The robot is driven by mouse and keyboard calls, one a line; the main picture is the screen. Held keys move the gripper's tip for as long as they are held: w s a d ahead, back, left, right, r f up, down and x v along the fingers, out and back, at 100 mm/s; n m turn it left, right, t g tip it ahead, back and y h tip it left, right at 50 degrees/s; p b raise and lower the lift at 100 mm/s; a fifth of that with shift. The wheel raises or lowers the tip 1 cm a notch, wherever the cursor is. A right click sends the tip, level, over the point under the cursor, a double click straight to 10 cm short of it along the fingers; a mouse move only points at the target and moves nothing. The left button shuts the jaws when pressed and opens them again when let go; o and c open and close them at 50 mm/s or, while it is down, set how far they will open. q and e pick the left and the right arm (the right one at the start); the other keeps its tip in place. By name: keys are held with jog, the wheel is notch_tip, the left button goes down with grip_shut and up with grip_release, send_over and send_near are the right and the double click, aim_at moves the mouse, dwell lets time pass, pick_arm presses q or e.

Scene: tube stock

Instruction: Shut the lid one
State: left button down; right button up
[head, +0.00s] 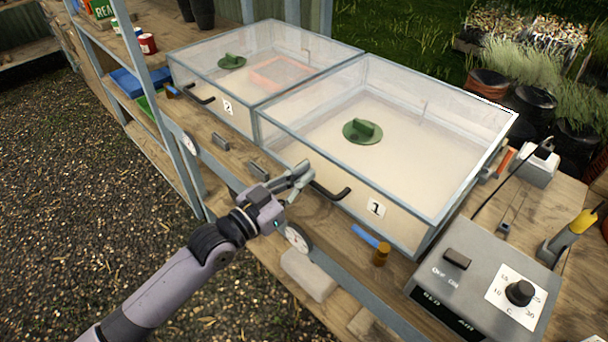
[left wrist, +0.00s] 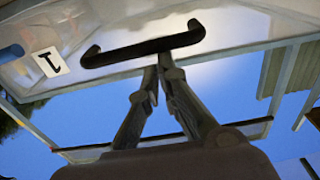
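The clear box marked 1 (head: 470,195) has a pale metal frame, glass panes and a black bar handle (head: 330,192) on its front. A green round piece with a grip (head: 362,131) shows through its top. I cannot tell for certain whether its lid is fully down. My left gripper (head: 303,172) is at the box's front, just left of the handle, its fingers together with nothing between them. In the left wrist view the fingertips (left wrist: 163,62) meet just below the handle (left wrist: 145,47); contact is unclear. The right gripper is not in view.
A similar box marked 2 (head: 205,85) stands directly to the left. A grey control unit with a knob (head: 485,285) is at the right. A wooden shelf lies below.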

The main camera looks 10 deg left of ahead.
pick_arm(q)
notch_tip(320, 180, down, 2)
jog(key=shift+s, duration=0.15)
notch_tip(320, 180, up, 5)
jog(key=p, duration=0.4)
jog(key=b+v, duration=0.2)
jog(key=v, duration=0.7)
jog(key=w+a+f+n+g+y, duration=0.1)
jog(key=w+a+f+n+y, duration=0.3)
jog(key=f, duration=0.7)
jog(key=s+a+f+m+g+y, duration=0.15)
jog(key=a+f, duration=0.35)
jog(key=f, duration=0.7)
jog(key=s+a+f+n+g+y, duration=0.1)
jog(key=s+a+f+y, duration=0.15)
jog(key=f, duration=0.55)
jog(key=s+a+f+n+g+y, duration=0.15)
jog(key=s+f, duration=0.25)
jog(key=f, duration=0.5)
jog(key=s+a+f+g+y, duration=0.1)
jog(key=s+f+g, duration=0.3)
jog(key=s+f, duration=0.9)
jog(key=s+d+f+g, duration=0.2)
jog(key=s+f, duration=0.2)
jog(key=s, duration=0.6)
jog(key=s+d+f+g, duration=0.2)
jog(key=s+f, duration=0.3)
jog(key=s, duration=0.6)
jog(key=shift+s+g, duration=0.2)
jog(key=shift+g, duration=0.3)
